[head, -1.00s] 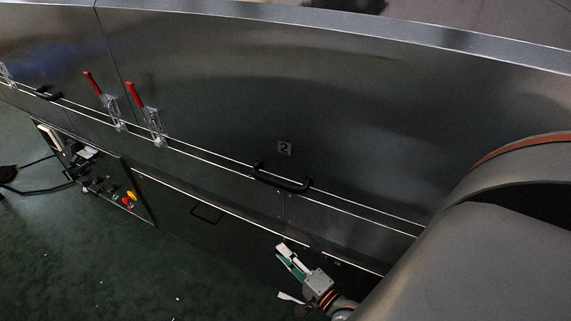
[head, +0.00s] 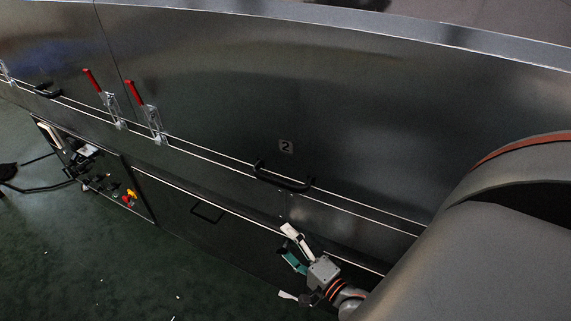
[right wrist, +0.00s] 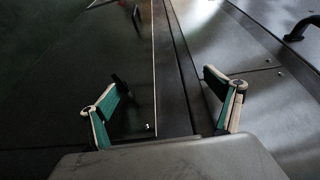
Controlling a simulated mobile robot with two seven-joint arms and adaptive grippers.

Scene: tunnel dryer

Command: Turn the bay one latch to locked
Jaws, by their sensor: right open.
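Two red-handled toggle latches, a left one (head: 107,103) and a right one (head: 150,117), sit close together on the dryer's front near a vertical panel seam. Both red handles point up and slightly left. Another latch (head: 6,72) is cut off at the left edge. No bay one label shows, so I cannot tell which latch belongs to it. My right gripper (head: 291,246) is open and empty, low in front of the dryer, well right of the latches. Its spread fingers also show in the right wrist view (right wrist: 164,98). My left gripper is not in view.
A black handle (head: 283,180) and a "2" label (head: 286,146) are on the panel above my right gripper. Another black handle (head: 47,91) is far left. Green floor is open at lower left.

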